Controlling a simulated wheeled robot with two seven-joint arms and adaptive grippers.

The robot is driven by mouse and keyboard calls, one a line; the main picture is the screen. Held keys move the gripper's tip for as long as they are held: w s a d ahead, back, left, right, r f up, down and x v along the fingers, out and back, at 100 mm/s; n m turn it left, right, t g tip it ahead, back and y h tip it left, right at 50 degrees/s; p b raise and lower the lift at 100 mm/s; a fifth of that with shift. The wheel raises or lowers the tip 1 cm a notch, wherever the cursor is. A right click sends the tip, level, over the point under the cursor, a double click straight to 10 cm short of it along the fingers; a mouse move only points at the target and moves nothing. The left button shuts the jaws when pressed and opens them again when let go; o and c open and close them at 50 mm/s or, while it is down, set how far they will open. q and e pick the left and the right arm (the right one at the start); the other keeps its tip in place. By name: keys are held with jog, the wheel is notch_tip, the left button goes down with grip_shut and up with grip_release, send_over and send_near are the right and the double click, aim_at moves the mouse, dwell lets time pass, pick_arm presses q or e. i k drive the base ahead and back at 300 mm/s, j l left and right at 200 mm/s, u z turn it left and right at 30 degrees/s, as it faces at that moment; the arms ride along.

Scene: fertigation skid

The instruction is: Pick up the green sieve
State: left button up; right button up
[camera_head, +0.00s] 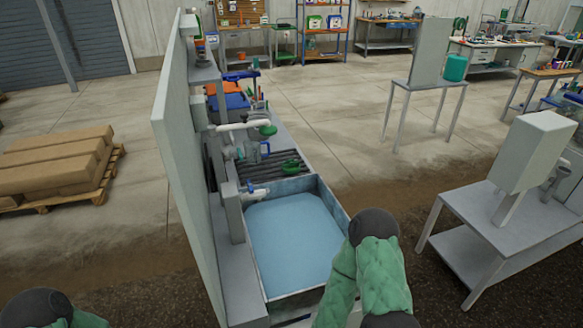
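A small green object (290,167), which looks like the green sieve, lies on the dark slatted rack (272,166) behind the basin. It is too small to make out its mesh or handle clearly. Nothing of mine touches it. Neither of my grippers is in view. Only a bent part of my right arm shows at the bottom centre, in front of the basin's right corner, and a bit of my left arm shows at the bottom left corner.
A blue-bottomed basin (293,240) is in front of the rack. A tall grey panel (183,170) with pipes and a green-topped valve (267,130) stands along the left. A grey table (500,225) with a box stands at right. Open floor lies between.

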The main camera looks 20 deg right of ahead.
aim_at(290, 166)
jog(key=k+l+u, duration=0.2)
jog(key=l, duration=0.2)
jog(key=k+l+u, duration=0.15)
jog(key=l, duration=0.3)
jog(key=l+u, duration=0.15)
jog(key=l, duration=0.3)
jog(key=k+l+u, duration=0.15)
jog(key=l, duration=0.3)
jog(key=l+u, duration=0.15)
jog(key=l, duration=0.25)
jog(key=k+l+u, duration=0.15)
jog(key=l, duration=0.3)
jog(key=k+l+u, duration=0.15)
jog(key=l, duration=0.25)
jog(key=k+l+u, duration=0.15)
jog(key=l, duration=0.2)
jog(key=i+l+u, duration=0.15)
jog(key=l+u, duration=0.3)
jog(key=l, duration=0.7)
jog(key=l+u, duration=0.4)
jog(key=l, duration=0.75)
